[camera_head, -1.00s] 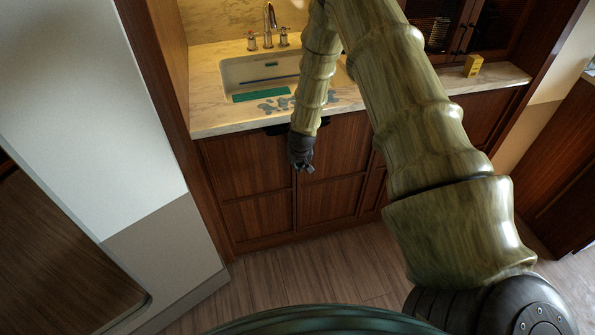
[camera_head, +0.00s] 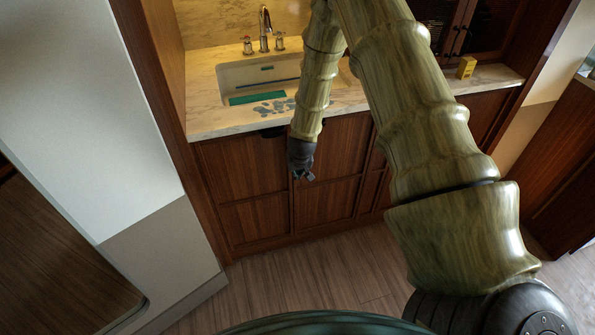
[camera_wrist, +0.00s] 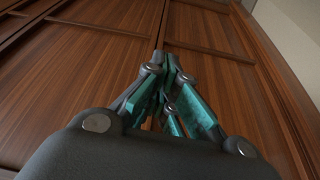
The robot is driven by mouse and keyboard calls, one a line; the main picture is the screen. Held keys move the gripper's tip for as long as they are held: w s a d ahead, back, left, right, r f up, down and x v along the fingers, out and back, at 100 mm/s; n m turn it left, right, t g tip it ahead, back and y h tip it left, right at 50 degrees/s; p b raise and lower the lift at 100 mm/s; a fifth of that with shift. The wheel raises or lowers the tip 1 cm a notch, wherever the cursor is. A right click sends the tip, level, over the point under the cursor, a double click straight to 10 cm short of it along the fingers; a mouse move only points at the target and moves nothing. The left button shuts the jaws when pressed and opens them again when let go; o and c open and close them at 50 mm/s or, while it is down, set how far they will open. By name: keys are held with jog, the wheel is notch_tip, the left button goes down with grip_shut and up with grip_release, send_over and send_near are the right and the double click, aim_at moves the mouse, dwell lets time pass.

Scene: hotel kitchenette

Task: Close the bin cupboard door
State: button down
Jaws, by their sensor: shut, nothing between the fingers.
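Dark brown wooden cupboard doors stand below the sink counter: a left door (camera_head: 240,165) and a right door (camera_head: 340,140), with a vertical seam between them. Both look shut or nearly flush; I cannot tell which one is the bin cupboard door or whether a small gap is left. My gripper (camera_head: 302,175) is in front of the seam, near the doors' middle height, pointing down. In the wrist view my gripper (camera_wrist: 168,65) has its teal-padded fingers together and empty, close to the wood. Contact with a door is not clear.
The marble counter (camera_head: 205,115) holds a sink (camera_head: 240,75) with a tap (camera_head: 264,25) and a green item (camera_head: 243,100). A yellow box (camera_head: 466,67) stands at the right. A pale wall panel (camera_head: 150,250) is at left. The wooden floor (camera_head: 300,275) ahead is clear.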

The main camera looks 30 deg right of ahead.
jog(key=d+b+v, duration=0.1)
jog(key=v, duration=0.7)
jog(key=shift+a+b, duration=0.35)
jog(key=shift+a, duration=0.05)
jog(key=shift+s, duration=0.1)
jog(key=s+a+f+n+g, duration=0.1)
jog(key=s+a+f, duration=0.3)
jog(key=s+f, duration=0.3)
jog(key=s+a+f+n+g, duration=0.1)
jog(key=s+a+f, duration=0.4)
jog(key=s, duration=0.5)
jog(key=s+a+f, duration=0.2)
jog(key=s, duration=0.5)
jog(key=s+a+f+n+g+y, duration=0.1)
jog(key=s+a+f, duration=0.1)
jog(key=s, duration=0.5)
jog(key=s+a+f+g, duration=0.1)
jog(key=s+a+f, duration=0.1)
jog(key=s+a, duration=0.2)
jog(key=s, duration=0.3)
jog(key=shift+s+a+n+y, duration=0.25)
jog(key=shift+s+n+y, duration=0.05)
jog(key=shift+s+n, duration=0.1)
jog(key=shift+f, duration=0.15)
